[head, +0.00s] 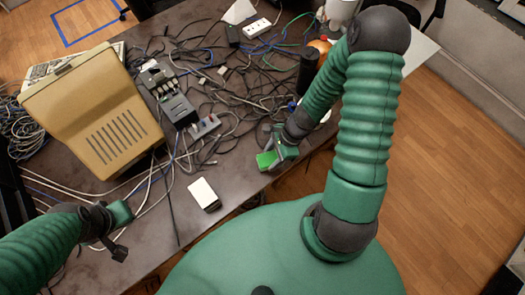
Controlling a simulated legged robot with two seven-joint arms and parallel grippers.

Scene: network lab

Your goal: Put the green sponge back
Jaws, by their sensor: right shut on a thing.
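A bright green sponge (266,160) is at the front edge of the dark table. My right gripper (275,157) is shut on it, with part of the sponge showing to the left of the jaws. I cannot tell whether the sponge touches the tabletop. My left gripper (121,232) is at the lower left, over the table's front part. Its two fingers look spread apart, with nothing visible between them.
The dark table (160,225) holds a beige computer case (95,113), tangled cables, a black device (178,108) and power strips (257,28). A white box (204,194) lies near the front edge. A black cylinder (308,70) stands behind my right gripper.

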